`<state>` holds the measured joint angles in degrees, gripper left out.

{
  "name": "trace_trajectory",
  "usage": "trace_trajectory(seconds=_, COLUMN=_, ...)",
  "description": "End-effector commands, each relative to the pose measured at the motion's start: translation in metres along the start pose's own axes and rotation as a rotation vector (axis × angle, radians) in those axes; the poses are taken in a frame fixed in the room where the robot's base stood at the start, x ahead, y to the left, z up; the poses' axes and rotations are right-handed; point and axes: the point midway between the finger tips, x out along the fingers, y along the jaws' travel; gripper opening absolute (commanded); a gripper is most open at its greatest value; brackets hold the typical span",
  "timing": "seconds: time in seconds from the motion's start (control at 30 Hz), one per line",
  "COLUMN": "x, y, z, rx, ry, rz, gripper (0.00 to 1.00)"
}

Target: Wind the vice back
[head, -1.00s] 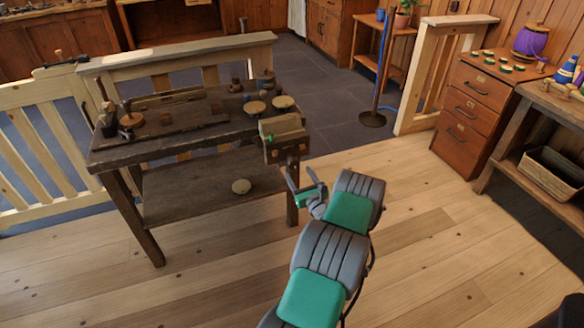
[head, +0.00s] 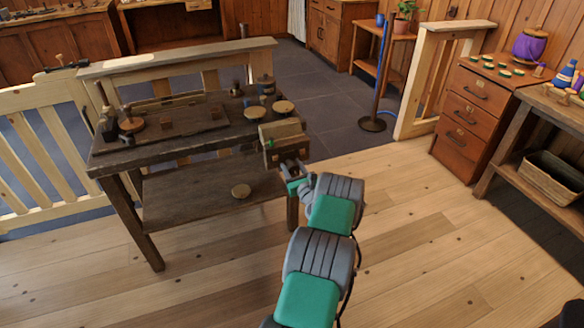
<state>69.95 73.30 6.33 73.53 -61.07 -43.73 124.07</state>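The wooden vice (head: 283,140) is mounted at the right end of the dark workbench (head: 150,158). It has a pale block-like top, a reddish-brown front face and a small green part at its left edge. My gripper (head: 291,172) is right at the lower front of the vice, seeming to overlap its lower part. Its fingers are small and partly merge with the vice's dark underside, so I cannot tell whether they are open or shut, or whether they touch it. My grey and green arm reaches up from the bottom of the view.
Round wooden discs (head: 284,107) and small turned pieces stand on the bench top near the vice. A pale wooden fence (head: 52,143) runs behind and left. The plank floor (head: 420,240) to the right is clear.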

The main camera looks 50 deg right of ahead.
Motion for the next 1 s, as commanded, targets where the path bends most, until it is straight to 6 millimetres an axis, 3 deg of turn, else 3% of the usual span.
trace_trajectory(seconds=0.5, x=-0.0001, y=0.0001, z=0.0000, rx=0.000, ry=0.000, rz=0.000, gripper=0.02)
trace_trajectory(seconds=1.0, x=-0.0001, y=0.0000, z=0.0000, rx=-0.001, ry=0.000, rz=0.000, gripper=0.02)
